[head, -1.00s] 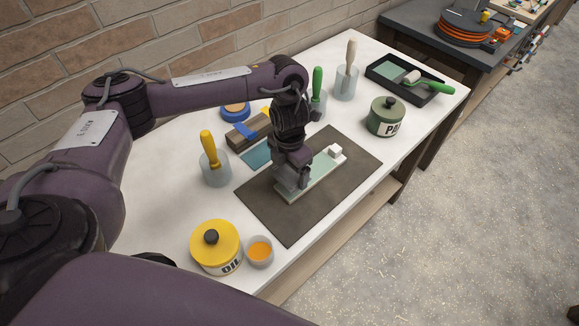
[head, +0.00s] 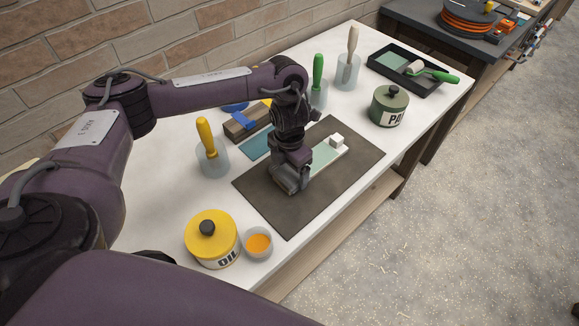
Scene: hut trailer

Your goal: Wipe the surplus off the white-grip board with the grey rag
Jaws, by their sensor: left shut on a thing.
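The white-grip board (head: 325,157) lies flat on a dark mat (head: 262,205). Its face looks pale green, and its small white grip block (head: 337,140) stands at the far right end. My left gripper (head: 290,184) is low over the near end of the board and hides that end. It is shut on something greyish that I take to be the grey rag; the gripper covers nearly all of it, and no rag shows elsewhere. I cannot tell whether it touches the board. My right gripper is not in view.
A yellow OIL tin (head: 212,240) and a cup of orange liquid (head: 258,243) stand near left. A yellow-handled brush in a glass (head: 212,160) stands left of the mat. A green tin (head: 388,106) and black roller tray (head: 412,72) are right. The white tabletop's front edge runs close to the mat.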

